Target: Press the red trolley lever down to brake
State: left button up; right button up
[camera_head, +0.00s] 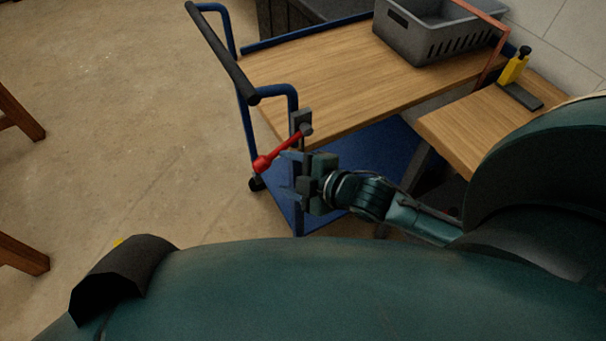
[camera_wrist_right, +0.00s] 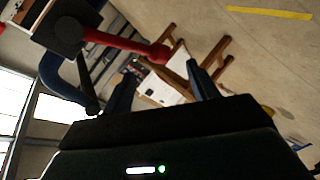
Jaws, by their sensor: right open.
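The red lever (camera_head: 279,151) is mounted on a dark bracket (camera_head: 301,121) at the near corner of the blue-framed trolley (camera_head: 320,90). In the head view it slopes down to the left and ends in a round red knob. My right gripper (camera_head: 288,177) is open and empty, just below and to the right of the knob. In the right wrist view the lever (camera_wrist_right: 120,41) reaches from the bracket towards the space ahead of my open fingers (camera_wrist_right: 160,85); I cannot tell whether they touch it. My left gripper is not in view.
A grey crate (camera_head: 431,42) stands on the trolley's wooden deck. A wooden bench (camera_head: 480,128) with a yellow and black tool (camera_head: 515,66) is to the right. Wooden legs (camera_head: 20,115) show at the left edge. The floor left of the trolley is clear.

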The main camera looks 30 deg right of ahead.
jog(key=shift+v, duration=2)
jog(key=s+a+f+m+g+h, duration=0.1)
jog(key=s+a+f+m+h, duration=0.1)
jog(key=s+a+f+m, duration=0.2)
jog(key=s+f+m, duration=0.3)
jog(key=f+m, duration=0.3)
jog(key=m, duration=0.3)
jog(key=shift+s+f, duration=0.15)
jog(key=shift+f, duration=0.05)
